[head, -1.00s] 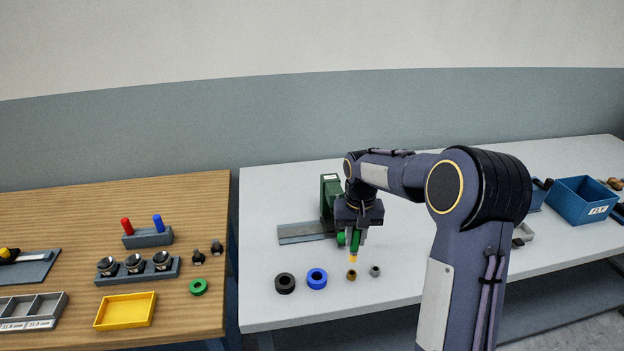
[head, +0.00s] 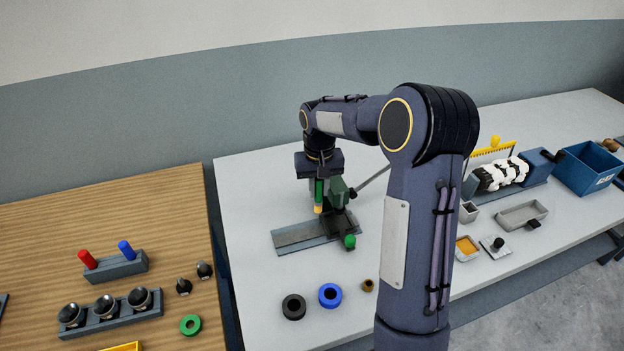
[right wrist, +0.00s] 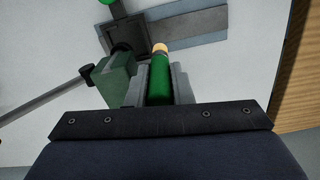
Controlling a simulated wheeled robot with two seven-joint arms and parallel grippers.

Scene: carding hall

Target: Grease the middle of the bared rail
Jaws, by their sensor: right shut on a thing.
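The grey rail (head: 297,236) lies on the white table, its left part bare. A dark carriage (head: 341,226) with a green knob (head: 350,242) sits at its right end, beside a green block (head: 338,190). My right gripper (head: 319,193) is shut on a green stick with a pale yellow tip (head: 318,208). The stick points down, and its tip appears near the rail's far edge, just left of the carriage. In the right wrist view the stick (right wrist: 160,82) lies between the fingers, its tip beside the rail (right wrist: 190,26). Contact cannot be told. My left gripper is out of view.
A black ring (head: 294,307), a blue ring (head: 330,295) and a small brass ring (head: 368,286) lie in front of the rail. A thin rod (head: 375,178) reaches right from the block. Trays and a blue bin (head: 588,170) stand right; a wooden table (head: 100,225) stands left.

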